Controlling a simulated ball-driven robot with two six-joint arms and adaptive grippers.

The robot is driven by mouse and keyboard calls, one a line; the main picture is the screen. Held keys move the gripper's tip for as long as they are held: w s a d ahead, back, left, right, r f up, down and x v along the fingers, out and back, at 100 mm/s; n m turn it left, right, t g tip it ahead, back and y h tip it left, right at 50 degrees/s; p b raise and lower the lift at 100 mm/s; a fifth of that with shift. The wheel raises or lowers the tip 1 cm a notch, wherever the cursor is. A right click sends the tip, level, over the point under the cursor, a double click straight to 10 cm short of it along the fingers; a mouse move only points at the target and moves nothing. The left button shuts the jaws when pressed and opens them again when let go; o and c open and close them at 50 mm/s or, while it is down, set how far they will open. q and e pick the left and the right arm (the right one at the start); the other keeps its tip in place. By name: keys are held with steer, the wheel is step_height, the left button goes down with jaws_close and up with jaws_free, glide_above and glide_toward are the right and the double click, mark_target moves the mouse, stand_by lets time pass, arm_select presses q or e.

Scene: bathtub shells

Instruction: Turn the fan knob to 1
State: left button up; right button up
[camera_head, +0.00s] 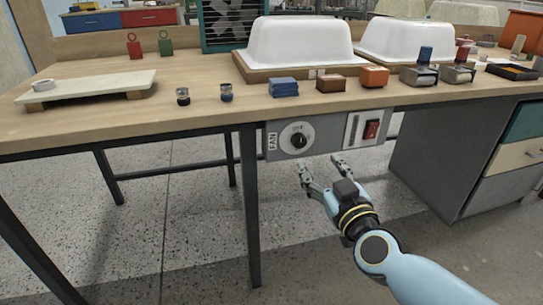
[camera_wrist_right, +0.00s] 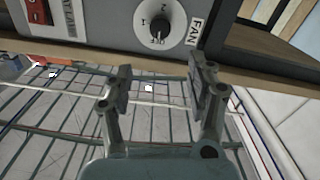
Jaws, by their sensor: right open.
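The fan knob (camera_head: 298,140) is a black knob on a round white dial, on a grey control panel (camera_head: 275,152) under the table's front edge. A label reading FAN stands beside it. In the right wrist view the knob (camera_wrist_right: 158,34) and dial show at the top centre; the numbers are too small to read surely. My right gripper (camera_head: 322,167) is open and empty, a little below and to the right of the knob in the head view. In the wrist view its fingers (camera_wrist_right: 160,85) are apart and do not touch the knob. My left gripper is not in view.
A red switch (camera_head: 372,129) sits on the panel to the right of the dial. The wooden table (camera_head: 100,118) carries white tub shells (camera_head: 300,42) and several small blocks. A dark table leg (camera_head: 250,205) stands left of my right gripper. A grey drawer cabinet (camera_head: 440,160) stands at right.

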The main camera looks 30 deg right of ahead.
mark_target(301, 144)
steer(key=b+x, duration=0.1)
steer(key=x, duration=0.2)
steer(key=f+x, duration=0.1)
steer(key=x, duration=0.3)
steer(key=b+x, duration=0.1)
steer(key=x, duration=0.3)
steer(key=shift+s+f+b, duration=0.1)
steer(key=shift+f+b, duration=0.05)
steer(key=shift+b, duration=0.15)
steer(key=c, duration=1.1)
steer(key=shift+c, duration=0.2)
